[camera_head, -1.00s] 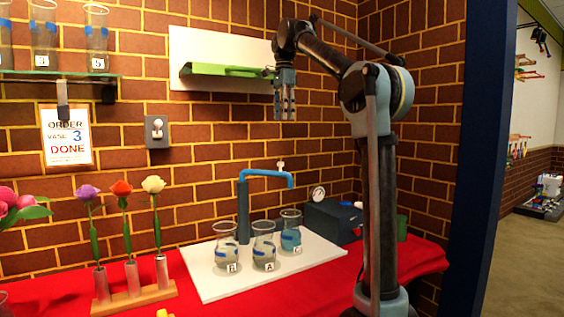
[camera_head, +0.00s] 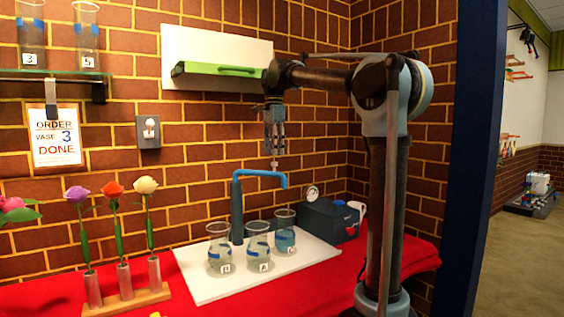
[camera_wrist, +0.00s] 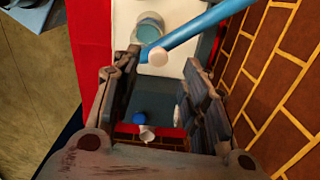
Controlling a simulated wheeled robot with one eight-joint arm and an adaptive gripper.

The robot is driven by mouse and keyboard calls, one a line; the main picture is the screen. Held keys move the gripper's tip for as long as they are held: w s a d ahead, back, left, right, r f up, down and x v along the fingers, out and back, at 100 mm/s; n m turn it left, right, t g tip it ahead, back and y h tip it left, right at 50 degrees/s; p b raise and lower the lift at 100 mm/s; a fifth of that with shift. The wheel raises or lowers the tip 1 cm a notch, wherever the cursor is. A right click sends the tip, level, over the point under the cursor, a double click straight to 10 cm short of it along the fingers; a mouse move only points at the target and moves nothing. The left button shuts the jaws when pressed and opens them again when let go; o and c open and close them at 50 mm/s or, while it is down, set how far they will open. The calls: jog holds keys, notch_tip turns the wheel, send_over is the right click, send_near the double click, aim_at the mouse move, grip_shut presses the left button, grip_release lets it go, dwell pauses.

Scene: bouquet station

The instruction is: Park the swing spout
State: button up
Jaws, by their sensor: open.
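The blue swing spout (camera_head: 262,174) tops an upright blue post on the white board and reaches to the right, above the beakers. A small white knob (camera_head: 274,163) stands near its outer end. My gripper (camera_head: 274,150) points down just above this knob, with its fingers open and apart. In the wrist view the spout (camera_wrist: 200,30) runs from the upper right to its white knob (camera_wrist: 157,56), which shows beyond and between my open fingers (camera_wrist: 165,85). Nothing is between the fingertips that I can see held.
Beakers A (camera_head: 258,243), B (camera_head: 220,250) and C (camera_head: 284,235) stand on the white board (camera_head: 200,280). A dark box with a gauge (camera_head: 330,220) is to the right. A flower rack (camera_head: 127,303) is at the left.

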jog(key=shift+f, duration=2.2)
